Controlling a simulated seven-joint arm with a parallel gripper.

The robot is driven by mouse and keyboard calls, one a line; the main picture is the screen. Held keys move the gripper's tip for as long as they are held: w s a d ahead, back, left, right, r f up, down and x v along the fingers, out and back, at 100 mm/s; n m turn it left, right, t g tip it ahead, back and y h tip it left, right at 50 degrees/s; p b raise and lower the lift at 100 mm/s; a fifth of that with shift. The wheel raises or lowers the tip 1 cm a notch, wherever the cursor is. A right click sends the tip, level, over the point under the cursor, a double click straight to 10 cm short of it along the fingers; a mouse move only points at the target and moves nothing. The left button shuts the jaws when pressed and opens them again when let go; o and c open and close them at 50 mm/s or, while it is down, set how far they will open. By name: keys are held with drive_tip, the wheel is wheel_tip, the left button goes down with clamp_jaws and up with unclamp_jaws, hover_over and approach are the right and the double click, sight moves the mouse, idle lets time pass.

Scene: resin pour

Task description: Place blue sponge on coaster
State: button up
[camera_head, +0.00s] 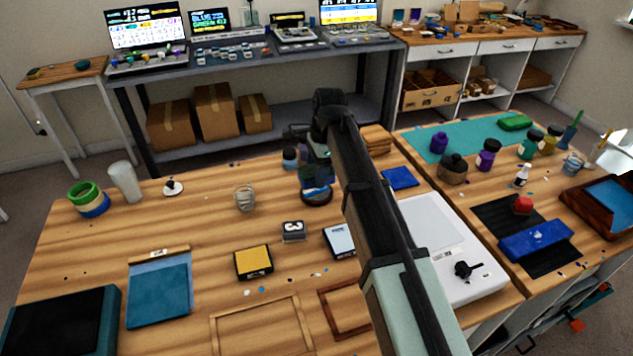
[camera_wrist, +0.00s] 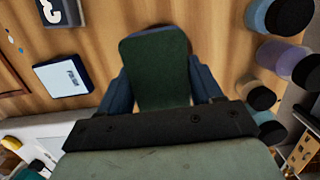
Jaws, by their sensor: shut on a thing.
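My gripper (camera_wrist: 163,95) is shut on the blue sponge (camera_wrist: 155,60), a block with a dark green face and a blue edge, seen from above in the wrist view. In the head view my gripper (camera_head: 318,160) is over the far middle of the wooden table, partly hidden by my arm. A dark round piece with blue and white on it (camera_head: 316,196) shows just below the gripper. It may be the coaster, but I cannot tell for sure. The gap between it and the sponge is unclear. In the wrist view the sponge and gripper hide what lies underneath.
A small jar (camera_head: 290,160) stands close behind the gripper, and dark-lidded bottles (camera_wrist: 295,63) are at the right in the wrist view. A numbered block (camera_head: 293,231) and a light blue box (camera_head: 339,242) lie nearer. A flat blue square (camera_head: 400,178) lies right.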

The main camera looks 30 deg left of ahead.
drive_tip(key=shift+f, duration=1.95)
drive_tip(key=shift+f, duration=0.1)
drive_tip(key=o, duration=1)
drive_tip(key=r, duration=0.4)
drive_tip(key=w+d+r, duration=0.1)
drive_tip(key=r, duration=0.7)
drive_tip(key=shift+w+d, duration=0.15)
